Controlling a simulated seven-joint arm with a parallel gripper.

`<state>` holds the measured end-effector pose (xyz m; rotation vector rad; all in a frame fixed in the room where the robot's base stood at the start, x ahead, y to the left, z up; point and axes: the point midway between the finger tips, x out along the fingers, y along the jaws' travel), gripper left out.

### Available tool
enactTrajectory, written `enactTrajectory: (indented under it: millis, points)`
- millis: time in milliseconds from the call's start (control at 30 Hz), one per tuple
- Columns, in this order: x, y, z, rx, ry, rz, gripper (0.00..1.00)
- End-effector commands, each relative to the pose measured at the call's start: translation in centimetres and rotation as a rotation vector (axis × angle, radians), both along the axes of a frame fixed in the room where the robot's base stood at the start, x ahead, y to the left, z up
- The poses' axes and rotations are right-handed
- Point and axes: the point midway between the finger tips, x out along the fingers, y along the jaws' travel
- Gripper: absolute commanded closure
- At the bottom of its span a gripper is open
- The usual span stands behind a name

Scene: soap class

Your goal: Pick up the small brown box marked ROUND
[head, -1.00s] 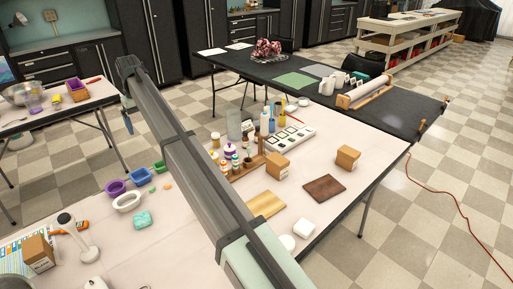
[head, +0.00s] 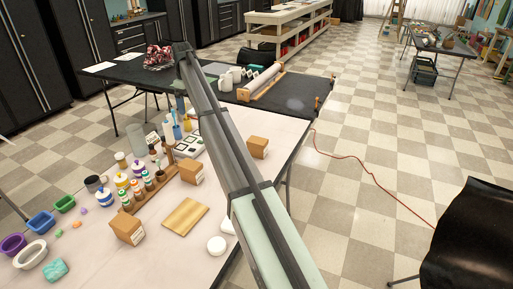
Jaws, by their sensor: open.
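Several small brown cardboard boxes stand on the pale table. One brown box (head: 127,229) is at the front left, by the wooden bottle rack. A second brown box (head: 191,174) is behind the light wooden board. A third brown box (head: 258,147) is further right, just right of my arm. Pale labels show on some of them, but the print is too small to read, so I cannot tell which is marked ROUND. My long grey arm crosses the picture from bottom right to upper middle, above the table. My gripper does not show clearly at its far end.
A rack (head: 150,190) of small bottles, a light wooden board (head: 185,217), a white round jar (head: 216,246) and colored bowls (head: 41,222) share the pale table. A black table (head: 295,92) stands behind. A black chair (head: 470,235) and red cord are at right.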

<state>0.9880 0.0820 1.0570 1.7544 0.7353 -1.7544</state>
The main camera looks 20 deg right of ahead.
Motion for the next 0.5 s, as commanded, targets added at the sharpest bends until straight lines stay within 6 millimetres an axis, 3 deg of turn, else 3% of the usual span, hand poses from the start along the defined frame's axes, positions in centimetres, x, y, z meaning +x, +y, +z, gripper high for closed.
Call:
enactTrajectory:
  millis: [33, 200, 500]
  points:
    - [0.1, -3.3, 0.0, 0.000, 0.000, -0.007, 0.04]
    - [-0.1, -12.6, 0.0, 0.000, 0.000, -0.005, 0.04]
    - [-1.5, -23.6, 0.0, 0.000, 0.000, -0.001, 0.04]
